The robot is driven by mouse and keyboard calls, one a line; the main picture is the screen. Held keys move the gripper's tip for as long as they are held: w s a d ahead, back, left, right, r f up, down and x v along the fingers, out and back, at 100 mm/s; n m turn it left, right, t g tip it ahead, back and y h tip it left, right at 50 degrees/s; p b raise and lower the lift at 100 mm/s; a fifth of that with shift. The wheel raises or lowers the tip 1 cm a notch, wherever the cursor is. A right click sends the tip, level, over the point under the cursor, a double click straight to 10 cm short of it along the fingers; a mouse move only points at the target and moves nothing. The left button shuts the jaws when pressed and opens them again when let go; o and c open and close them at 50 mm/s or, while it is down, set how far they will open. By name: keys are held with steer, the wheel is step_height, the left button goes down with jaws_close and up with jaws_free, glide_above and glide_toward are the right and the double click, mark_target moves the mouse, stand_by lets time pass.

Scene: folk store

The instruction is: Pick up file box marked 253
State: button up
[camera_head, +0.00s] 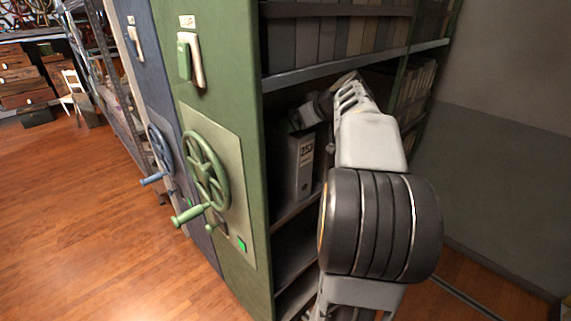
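The file box marked 253 (304,166) is a grey upright box with a white label on its spine. It stands on a middle shelf of the green mobile shelving unit, near the left side panel. My arm reaches into this shelf bay from the right. My gripper (308,115) is at the top of the box, at its upper edge. The fingers are small, dark and partly hidden by the arm, so I cannot tell whether they touch or hold the box.
The shelf above (340,70) holds a row of file boxes close over my arm. The green side panel (222,130) carries a handwheel (207,172) with a protruding handle. More boxes (415,90) stand at the right. The wooden floor (100,220) at left is clear.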

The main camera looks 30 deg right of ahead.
steer(key=shift+p+x, duration=0.85)
steer(key=shift+x, duration=1.8)
steer(key=shift+a, duration=0.2)
steer(key=shift+c, duration=0.4)
jaws_close()
steer(key=shift+r, duration=0.15)
